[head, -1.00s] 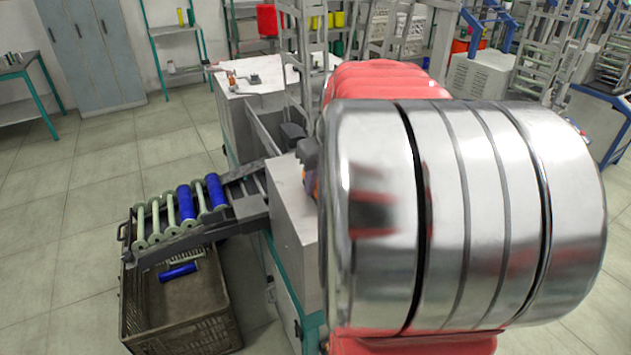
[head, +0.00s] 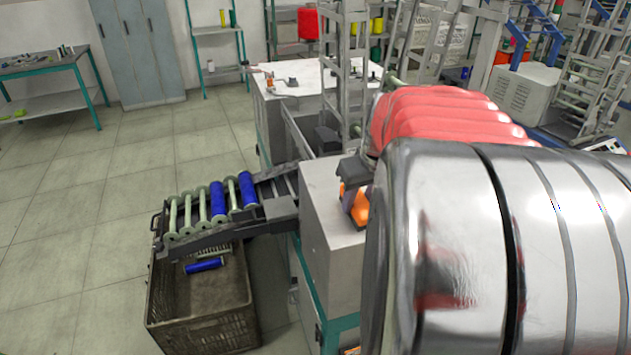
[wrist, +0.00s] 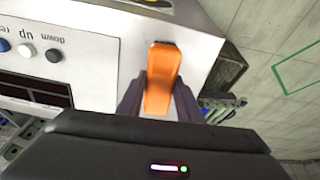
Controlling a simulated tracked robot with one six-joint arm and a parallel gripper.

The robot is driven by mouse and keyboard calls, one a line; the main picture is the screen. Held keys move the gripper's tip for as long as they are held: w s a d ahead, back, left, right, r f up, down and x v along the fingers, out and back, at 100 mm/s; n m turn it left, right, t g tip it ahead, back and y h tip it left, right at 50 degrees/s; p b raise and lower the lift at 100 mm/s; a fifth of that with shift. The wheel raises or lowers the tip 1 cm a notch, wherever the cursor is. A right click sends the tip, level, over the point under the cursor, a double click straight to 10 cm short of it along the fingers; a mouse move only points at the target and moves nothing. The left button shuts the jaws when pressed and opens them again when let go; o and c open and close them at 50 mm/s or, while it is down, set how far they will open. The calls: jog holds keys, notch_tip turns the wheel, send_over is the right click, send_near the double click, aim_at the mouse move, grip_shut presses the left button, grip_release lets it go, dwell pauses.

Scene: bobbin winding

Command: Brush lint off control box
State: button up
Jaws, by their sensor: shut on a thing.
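My gripper (wrist: 160,100) is shut on an orange brush (wrist: 162,75), gripped between its two dark fingers in the wrist view. The bristles cannot be made out. The pale control box (wrist: 88,55) fills the upper left of the wrist view, with blue, white and black buttons, one marked "down". The brush appears in front of this box; I cannot tell if they touch. In the head view the orange brush (head: 358,208) shows beside a pale cabinet, partly hidden by my arm. I cannot make out any lint.
In the head view a sloping rack (head: 205,240) with green and blue bobbins juts out left of the machine. Below it a brown crate (head: 205,338) holds a blue bobbin. A workbench (head: 45,66) and grey lockers (head: 140,50) stand at the back left. The tiled floor on the left is clear.

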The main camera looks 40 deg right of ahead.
aim_at(365, 211)
jog(key=shift+f, duration=0.1)
jog(key=shift+s+a+f, duration=0.15)
jog(key=shift+s+a, duration=0.2)
jog(key=shift+s, duration=0.5)
jog(key=shift+s+a+f, duration=0.1)
jog(key=shift+s+a, duration=0.2)
jog(key=shift+s, duration=0.5)
jog(key=shift+r, duration=0.15)
jog(key=shift+w+v, duration=0.15)
jog(key=shift+v, duration=1.3)
jog(key=shift+w+v, duration=0.2)
jog(key=shift+v, duration=1.25)
jog(key=shift+d+r, duration=0.15)
jog(key=shift+r, duration=0.05)
jog(key=shift+v, duration=1.4)
jog(key=shift+w, duration=0.2)
